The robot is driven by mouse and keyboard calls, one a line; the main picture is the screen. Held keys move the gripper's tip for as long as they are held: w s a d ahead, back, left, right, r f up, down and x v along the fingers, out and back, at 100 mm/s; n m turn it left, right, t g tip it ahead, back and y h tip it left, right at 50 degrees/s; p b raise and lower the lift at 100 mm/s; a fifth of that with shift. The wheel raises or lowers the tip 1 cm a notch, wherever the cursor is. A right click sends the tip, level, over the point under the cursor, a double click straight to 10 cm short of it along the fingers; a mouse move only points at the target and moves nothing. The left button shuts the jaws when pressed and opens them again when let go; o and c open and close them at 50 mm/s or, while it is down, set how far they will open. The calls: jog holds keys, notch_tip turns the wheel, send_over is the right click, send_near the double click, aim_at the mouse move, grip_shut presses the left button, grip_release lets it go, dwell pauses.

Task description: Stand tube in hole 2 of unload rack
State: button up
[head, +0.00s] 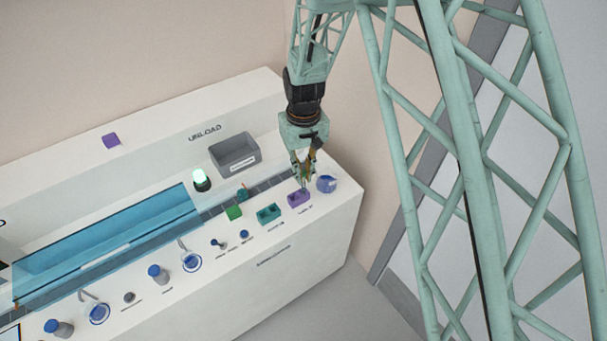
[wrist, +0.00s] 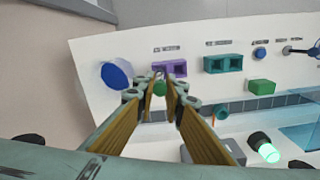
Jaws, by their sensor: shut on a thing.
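The purple rack (wrist: 171,65) lies just beyond the fingertips there, with dark openings showing. A teal rack (head: 268,214) stands left of the purple one and also shows in the wrist view (wrist: 223,63). The rack labels are too small to read. Whether the tube's lower end is inside a hole is hidden.
A blue-topped round container (head: 327,184) stands close right of the purple rack. A green block (head: 234,212), a grey bin (head: 235,154) and a lit green lamp (head: 201,179) are on the left. A dark track (head: 262,187) runs behind the racks.

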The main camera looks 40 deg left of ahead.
jog(key=shift+f, duration=0.45)
dwell(0.3)
jog(key=o, duration=0.7)
jog(key=shift+o, duration=0.2)
jog(key=shift+r, duration=0.2)
jog(key=shift+r, duration=5.85)
